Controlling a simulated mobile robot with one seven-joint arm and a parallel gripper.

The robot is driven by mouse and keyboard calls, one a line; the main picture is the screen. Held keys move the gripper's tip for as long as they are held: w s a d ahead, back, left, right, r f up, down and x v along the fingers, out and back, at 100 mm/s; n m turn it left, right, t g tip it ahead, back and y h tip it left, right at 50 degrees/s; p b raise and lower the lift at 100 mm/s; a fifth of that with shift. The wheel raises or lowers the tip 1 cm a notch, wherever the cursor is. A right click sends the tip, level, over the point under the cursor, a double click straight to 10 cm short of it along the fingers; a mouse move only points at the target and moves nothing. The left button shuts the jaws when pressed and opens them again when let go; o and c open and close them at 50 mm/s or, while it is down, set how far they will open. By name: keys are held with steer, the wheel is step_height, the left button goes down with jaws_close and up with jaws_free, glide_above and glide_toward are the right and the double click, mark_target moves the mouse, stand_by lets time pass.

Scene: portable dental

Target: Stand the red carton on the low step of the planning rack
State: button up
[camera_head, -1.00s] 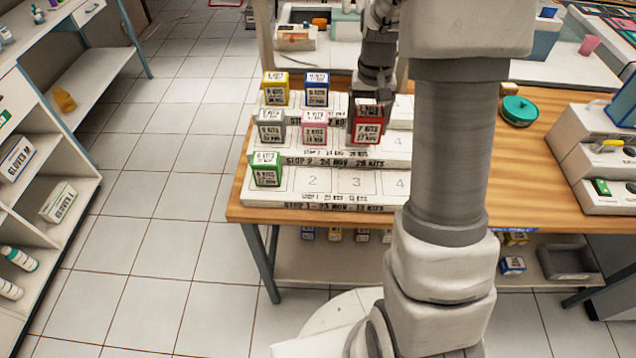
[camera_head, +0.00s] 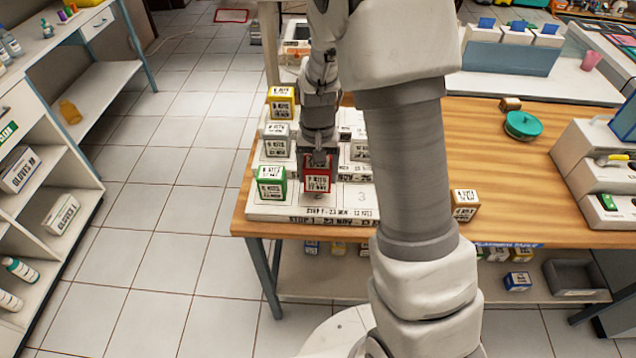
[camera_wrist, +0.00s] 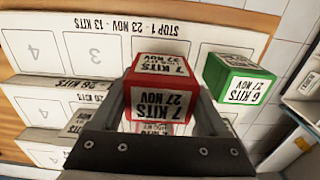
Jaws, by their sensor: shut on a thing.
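My gripper (camera_head: 319,157) is shut on the red carton (camera_head: 318,177), which is upright over the low step (camera_head: 350,212) of the planning rack. The carton is at the second place, just right of the green carton (camera_head: 271,184), with a narrow gap between them. Place 3, to its right, is bare. In the wrist view the red carton (camera_wrist: 162,72) sits between my fingers, with the green carton (camera_wrist: 236,76) beside it and the low step (camera_wrist: 150,27) beyond. I cannot tell whether its base touches the step.
A grey carton (camera_head: 277,140) and a yellow carton (camera_head: 282,101) stand on the higher steps. A brown carton (camera_head: 465,204) is near the table's front edge. A teal round container (camera_head: 523,124) stands farther back. The wooden table (camera_head: 490,160) between them is clear.

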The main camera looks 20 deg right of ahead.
mark_target(318, 184)
steer(key=shift+f, duration=1.85)
steer(key=shift+f, duration=0.15)
steer(key=o, duration=1.3)
step_height(318, 184, up, 12)
steer(key=shift+r+p, duration=0.2)
steer(key=shift+p, duration=0.35)
steer(key=s+r+n+t, duration=0.1)
steer(key=s+r+t, duration=0.1)
steer(key=s+r, duration=0.3)
steer(key=s+r+n+t, duration=0.1)
steer(key=s+r, duration=0.4)
steer(key=s, duration=0.3)
steer(key=s+r+n+t, duration=0.1)
steer(key=s+r+t, duration=0.1)
steer(key=s+r, duration=0.4)
steer(key=shift+s+n+t, duration=0.3)
steer(key=shift+s, duration=0.45)
